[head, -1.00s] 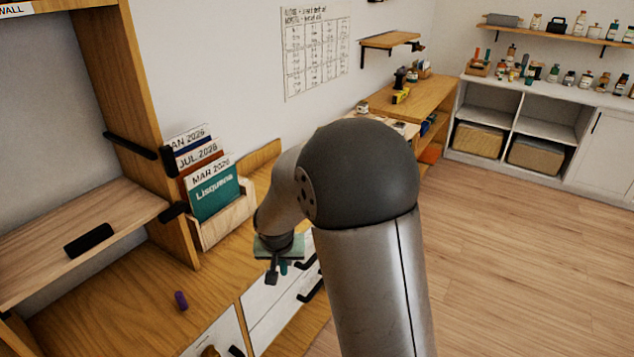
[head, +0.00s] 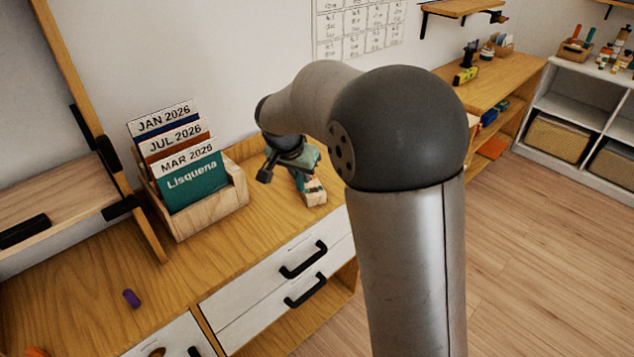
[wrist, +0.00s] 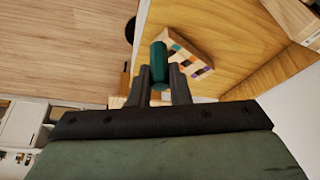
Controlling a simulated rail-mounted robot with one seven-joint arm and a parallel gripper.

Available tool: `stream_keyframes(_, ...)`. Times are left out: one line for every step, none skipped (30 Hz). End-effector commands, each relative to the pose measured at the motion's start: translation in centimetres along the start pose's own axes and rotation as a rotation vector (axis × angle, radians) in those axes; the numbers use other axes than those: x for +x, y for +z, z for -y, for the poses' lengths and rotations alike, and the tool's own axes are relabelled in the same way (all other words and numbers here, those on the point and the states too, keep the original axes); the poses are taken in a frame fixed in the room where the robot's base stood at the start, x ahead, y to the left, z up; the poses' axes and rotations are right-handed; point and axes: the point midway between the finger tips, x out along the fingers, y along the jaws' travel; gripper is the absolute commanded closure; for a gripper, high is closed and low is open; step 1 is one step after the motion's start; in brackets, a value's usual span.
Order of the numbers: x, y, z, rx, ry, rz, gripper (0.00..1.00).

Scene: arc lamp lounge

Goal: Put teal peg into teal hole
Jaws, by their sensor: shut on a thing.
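My gripper (wrist: 160,75) is shut on a teal peg (wrist: 159,58) in the wrist view. The peg sticks out beyond the fingertips. A wooden block with colored marks (wrist: 192,57) lies just beyond and to the right of the peg. One mark near its left end looks teal, but the holes are too small to make out. In the head view the block (head: 313,194) sits on the wooden desk, with my gripper (head: 285,165) above and beside its far end. The peg cannot be made out there. I cannot tell whether the peg touches the block.
A wooden holder with calendar cards (head: 200,205) stands left of my gripper. A purple peg (head: 132,298) lies on the desk (head: 90,270) at the front left. White drawers with black handles (head: 300,270) are below the desk's edge. Desk surface between holder and block is clear.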

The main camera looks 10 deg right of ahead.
Motion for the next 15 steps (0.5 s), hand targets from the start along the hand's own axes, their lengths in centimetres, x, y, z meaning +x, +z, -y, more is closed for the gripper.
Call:
stream_keyframes(0.9,-1.1,0.1,0.003,0.005,0.003,1.00)
stream_keyframes(1.5,-1.7,0.2,0.002,0.005,0.003,1.00)
stream_keyframes(2.3,-2.5,0.4,0.003,0.004,0.003,1.00)
stream_keyframes(2.9,-3.0,0.5,0.002,0.005,0.003,1.00)
stream_keyframes(3.5,-3.5,0.6,0.003,0.004,0.003,1.00)
stream_keyframes(4.2,-4.3,0.8,0.001,0.004,0.003,1.00)
stream_keyframes(4.9,-4.8,0.8,0.002,0.004,0.003,1.00)
stream_keyframes(5.8,-4.9,0.9,0.001,0.005,0.004,1.00)
stream_keyframes(6.8,-5.2,1.0,0.000,0.004,0.004,1.00)
stream_keyframes(7.5,-5.3,1.1,0.000,0.004,0.004,1.00)
stream_keyframes(8.2,-5.6,1.1,0.001,0.004,0.004,1.00)
stream_keyframes(8.9,-5.8,1.2,0.000,0.003,0.003,1.00)
stream_keyframes(9.5,-6.0,1.3,0.000,0.002,0.003,1.00)
stream_keyframes(9.9,-6.1,1.4,-0.001,0.002,0.002,1.00)
stream_keyframes(10.4,-6.2,1.5,-0.001,0.002,0.002,1.00)
